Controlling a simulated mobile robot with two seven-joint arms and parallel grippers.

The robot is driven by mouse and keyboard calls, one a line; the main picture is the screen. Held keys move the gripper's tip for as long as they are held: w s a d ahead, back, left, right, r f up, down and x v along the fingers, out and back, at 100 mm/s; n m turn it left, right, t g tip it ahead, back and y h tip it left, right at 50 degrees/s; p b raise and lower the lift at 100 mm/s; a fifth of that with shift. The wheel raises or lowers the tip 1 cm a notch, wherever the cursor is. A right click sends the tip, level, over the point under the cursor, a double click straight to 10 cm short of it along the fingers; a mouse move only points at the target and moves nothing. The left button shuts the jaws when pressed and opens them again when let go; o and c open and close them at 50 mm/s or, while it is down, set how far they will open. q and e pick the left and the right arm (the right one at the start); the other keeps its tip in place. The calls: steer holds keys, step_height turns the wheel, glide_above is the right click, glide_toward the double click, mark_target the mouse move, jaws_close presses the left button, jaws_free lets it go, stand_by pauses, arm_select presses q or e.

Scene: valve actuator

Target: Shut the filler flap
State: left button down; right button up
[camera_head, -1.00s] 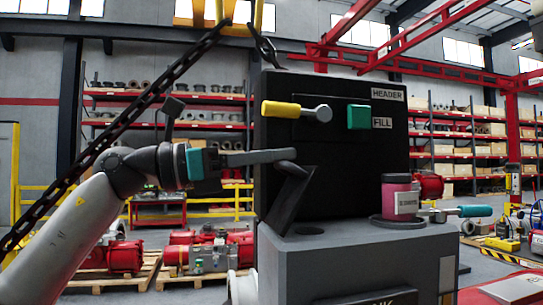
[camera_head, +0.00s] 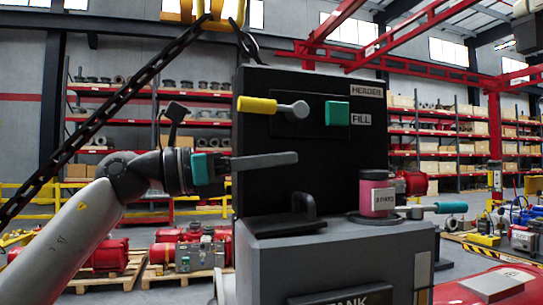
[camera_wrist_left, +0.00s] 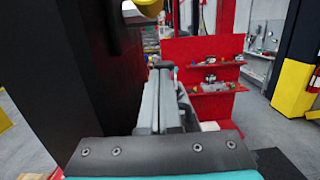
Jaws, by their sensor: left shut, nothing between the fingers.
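The dark filler flap (camera_head: 275,226) lies flat on the grey top of the tank (camera_head: 350,243), over the place of the round filler hole, which is hidden. A dark handle-like part (camera_head: 306,207) stands up from it. My left gripper (camera_head: 296,158) comes in from the left, shut and empty, its long grey fingers pointing right above the flap and apart from it. In the left wrist view the shut fingers (camera_wrist_left: 163,70) point away beside the black panel; the flap does not show there. My right gripper is not in view.
A black panel (camera_head: 330,165) rises behind the flap, with a yellow-handled lever (camera_head: 258,105) and a green block (camera_head: 337,113). A pink canister (camera_head: 377,194) stands to the right on the tank, near a teal-handled lever (camera_head: 450,207). A chain hangs at the left.

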arm_select(q)
steer(key=shift+w+d+f+p, duration=0.2)
steer(key=shift+d+f+p, duration=0.15)
steer(key=shift+d, duration=0.3)
steer(key=shift+w+d+f+y+p, duration=0.15)
steer(key=shift+d+f+y+p, duration=0.3)
steer(key=shift+y, duration=0.35)
steer(key=b+v, duration=0.4)
steer(key=v, duration=1.1)
steer(key=shift+w+a+b, duration=0.2)
steer(key=shift+a+b, duration=0.05)
steer(key=shift+b, duration=0.05)
